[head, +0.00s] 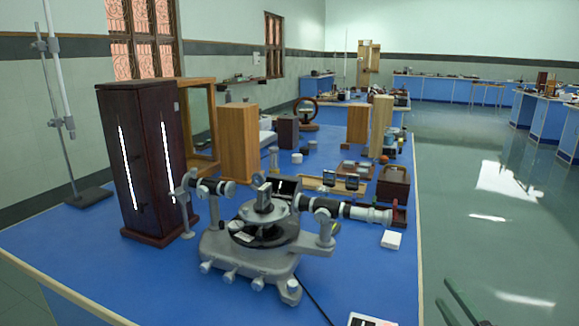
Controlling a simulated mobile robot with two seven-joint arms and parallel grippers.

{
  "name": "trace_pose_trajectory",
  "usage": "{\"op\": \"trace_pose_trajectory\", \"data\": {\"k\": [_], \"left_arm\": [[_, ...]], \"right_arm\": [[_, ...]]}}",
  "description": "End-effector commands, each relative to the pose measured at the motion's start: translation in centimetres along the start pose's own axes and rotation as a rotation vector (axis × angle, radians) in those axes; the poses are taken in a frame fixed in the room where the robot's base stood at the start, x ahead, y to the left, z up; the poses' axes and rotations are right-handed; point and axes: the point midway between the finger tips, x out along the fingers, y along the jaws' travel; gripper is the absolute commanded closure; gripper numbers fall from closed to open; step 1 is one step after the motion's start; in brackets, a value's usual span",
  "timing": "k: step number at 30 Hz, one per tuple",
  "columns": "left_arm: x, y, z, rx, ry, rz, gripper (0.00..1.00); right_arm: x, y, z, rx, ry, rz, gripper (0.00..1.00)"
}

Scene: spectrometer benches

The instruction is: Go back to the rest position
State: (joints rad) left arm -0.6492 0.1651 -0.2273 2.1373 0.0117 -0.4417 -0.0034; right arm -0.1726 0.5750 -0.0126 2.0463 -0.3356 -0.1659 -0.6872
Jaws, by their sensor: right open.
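My right gripper (447,294) shows only in part at the bottom right of the head view, as two dark greenish fingers spread apart. It is open, with nothing between the fingers. It appears over the floor, right of the blue bench (150,290), and touches nothing that I can see. The rest of my right arm is cut off by the frame. My left gripper is not in view. A grey spectrometer (262,235) with two black telescope tubes stands on the near part of the bench.
A dark wooden lamp box (143,160) with bright slits stands left of the spectrometer. A small white block (391,239) and a printed card (371,320) lie near the bench's right edge. A retort stand (88,196) is at the left. Green floor (480,250) is clear at right.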

Motion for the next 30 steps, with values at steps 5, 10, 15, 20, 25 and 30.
{"op": "trace_pose_trajectory", "data": {"k": [5, 10, 15, 20, 25, 30], "left_arm": [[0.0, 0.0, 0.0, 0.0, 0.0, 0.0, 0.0], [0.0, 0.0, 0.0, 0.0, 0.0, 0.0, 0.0], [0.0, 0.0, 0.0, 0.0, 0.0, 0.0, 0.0], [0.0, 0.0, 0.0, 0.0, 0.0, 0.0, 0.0], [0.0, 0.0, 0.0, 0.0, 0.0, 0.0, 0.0], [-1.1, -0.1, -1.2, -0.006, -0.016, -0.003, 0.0]], "right_arm": [[-4.6, -7.2, -0.9, 0.422, -0.248, -0.275, 0.39], [-11.3, -13.2, -3.5, 0.777, -0.505, -0.546, 0.39], [-17.4, -16.3, -6.7, 1.004, -0.715, -0.755, 0.39], [-22.0, -17.4, -9.2, 1.135, -0.866, -0.899, 0.39], [-26.2, -17.7, -11.8, 1.236, -1.008, -1.034, 0.39], [-26.5, -16.5, -12.7, 1.276, -1.022, -1.053, 0.39]]}}
